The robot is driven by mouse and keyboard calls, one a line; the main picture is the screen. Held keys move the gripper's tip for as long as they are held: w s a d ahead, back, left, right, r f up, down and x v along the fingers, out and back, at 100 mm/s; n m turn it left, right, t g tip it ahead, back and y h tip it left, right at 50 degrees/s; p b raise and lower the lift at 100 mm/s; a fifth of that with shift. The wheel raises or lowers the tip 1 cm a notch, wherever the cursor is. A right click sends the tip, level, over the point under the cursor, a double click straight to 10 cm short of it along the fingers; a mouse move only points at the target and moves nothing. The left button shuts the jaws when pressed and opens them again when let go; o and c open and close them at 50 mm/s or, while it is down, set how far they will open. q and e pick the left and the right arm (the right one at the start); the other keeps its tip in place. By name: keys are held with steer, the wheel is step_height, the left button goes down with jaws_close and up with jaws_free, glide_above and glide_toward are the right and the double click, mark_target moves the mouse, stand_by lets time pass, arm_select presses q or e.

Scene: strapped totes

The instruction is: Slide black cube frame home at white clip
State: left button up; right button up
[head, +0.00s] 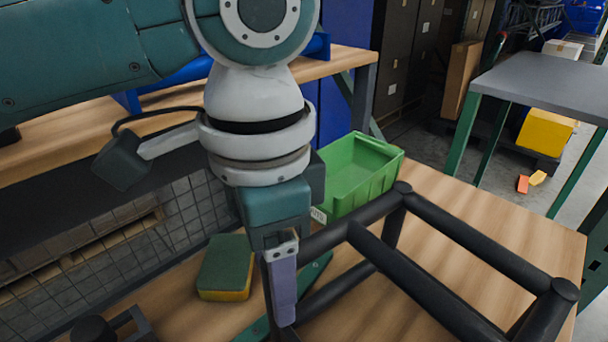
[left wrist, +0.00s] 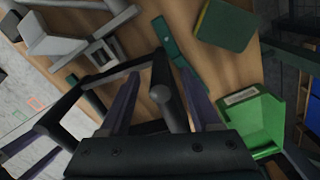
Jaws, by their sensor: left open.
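The black cube frame (head: 430,285) lies on the wooden workbench at the lower right of the head view, cut off by the picture's bottom edge. Its dark bars also cross the left wrist view (left wrist: 179,112). My left gripper (head: 277,312) points down at the frame's left side. In the left wrist view its purple fingers (left wrist: 158,80) stand apart, with a frame bar between them; I cannot tell whether they touch it. A pale grey-white piece (left wrist: 55,38) lies at the upper left there; I cannot tell whether it is the white clip.
A green bin (head: 362,175) stands behind the frame. A green and yellow sponge (head: 226,265) lies left of my gripper. A dark green strip (head: 315,270) lies beside the frame. A grey bracket (left wrist: 100,55) is near the pale piece. The bench right of the bin is clear.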

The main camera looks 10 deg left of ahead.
arm_select(q)
steer(key=shift+f, duration=1.75)
steer(key=shift+c, duration=0.3)
jaws_close()
steer(key=shift+o, duration=0.5)
jaws_free()
